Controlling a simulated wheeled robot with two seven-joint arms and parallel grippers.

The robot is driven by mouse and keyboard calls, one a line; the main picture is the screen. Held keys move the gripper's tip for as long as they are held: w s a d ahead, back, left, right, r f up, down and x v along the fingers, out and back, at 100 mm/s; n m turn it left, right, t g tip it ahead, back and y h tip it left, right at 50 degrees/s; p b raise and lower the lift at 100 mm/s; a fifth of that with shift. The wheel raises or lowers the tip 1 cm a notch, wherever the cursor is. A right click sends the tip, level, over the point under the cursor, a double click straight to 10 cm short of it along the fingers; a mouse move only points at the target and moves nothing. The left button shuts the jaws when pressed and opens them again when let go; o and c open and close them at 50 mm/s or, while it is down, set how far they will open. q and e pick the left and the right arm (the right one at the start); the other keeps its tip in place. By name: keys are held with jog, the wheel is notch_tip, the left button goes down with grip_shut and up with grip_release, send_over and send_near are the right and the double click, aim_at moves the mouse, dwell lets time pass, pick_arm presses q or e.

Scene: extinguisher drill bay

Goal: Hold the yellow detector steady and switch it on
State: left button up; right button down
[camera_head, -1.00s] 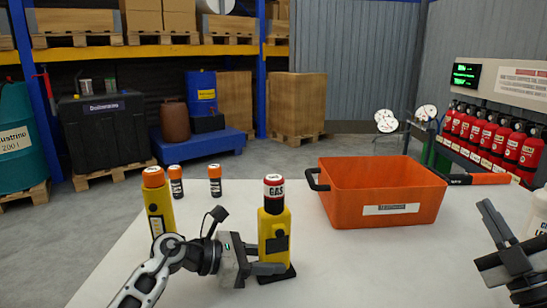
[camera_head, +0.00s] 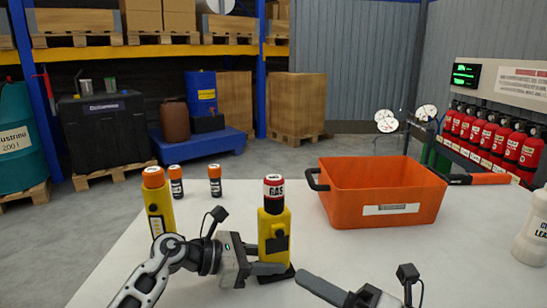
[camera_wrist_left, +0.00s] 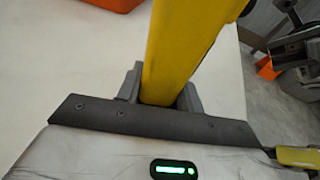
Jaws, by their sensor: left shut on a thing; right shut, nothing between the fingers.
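The yellow detector (camera_head: 274,222) stands upright on the white table in the head view. It has a red and white top marked GAS and a dark base. My left gripper (camera_head: 268,268) is shut around its lower body from the left. In the left wrist view the yellow body (camera_wrist_left: 180,50) runs up between the two fingers (camera_wrist_left: 160,88). The detector's switch cannot be made out clearly.
An orange bin (camera_head: 380,192) stands behind and to the right. A yellow torch-like item (camera_head: 158,208) with an orange cap stands left, near two small dark canisters (camera_head: 176,182) (camera_head: 215,181). A white bottle (camera_head: 532,232) stands at the right edge. The table's middle right is clear.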

jog(key=w+a, duration=0.2)
jog(key=w, duration=0.5)
jog(key=shift+w+a, duration=0.2)
jog(key=shift+w, duration=0.15)
jog(key=shift+w, duration=0.15)
dwell(1.6)
jog(key=shift+w+a, duration=0.1)
jog(key=shift+w, duration=0.2)
dwell(0.3)
jog(key=shift+s, duration=0.45)
jog(key=s+d, duration=0.2)
jog(key=s, duration=0.3)
jog(key=shift+s, duration=0.4)
